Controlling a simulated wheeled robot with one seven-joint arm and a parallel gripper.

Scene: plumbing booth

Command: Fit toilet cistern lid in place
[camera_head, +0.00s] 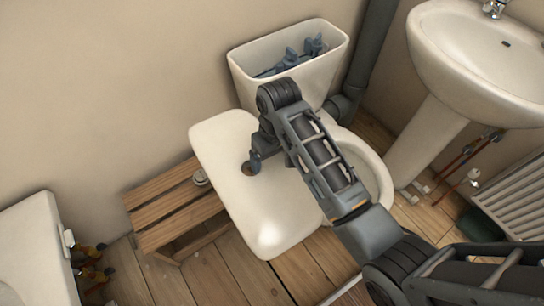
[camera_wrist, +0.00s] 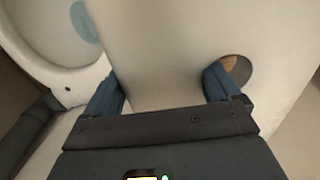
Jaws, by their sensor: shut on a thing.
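The cistern lid (camera_head: 270,215) is a cream slab with rounded corners and a round hole. My gripper (camera_head: 256,158) is shut on it between one long edge and the hole. In the wrist view, one finger of my gripper (camera_wrist: 164,84) is at the edge of the lid (camera_wrist: 160,40) and the other is at the hole. The lid is held in front of the cistern and apart from it, covering part of the toilet. The white cistern (camera_head: 258,88) stands against the wall, its top open, with blue-grey fittings (camera_head: 292,60) inside.
The toilet bowl (camera_head: 379,180) is partly hidden behind my arm. A grey pipe (camera_head: 368,60) and pedestal basin (camera_head: 455,60) stand right of the cistern. A radiator (camera_head: 510,200) is far right.

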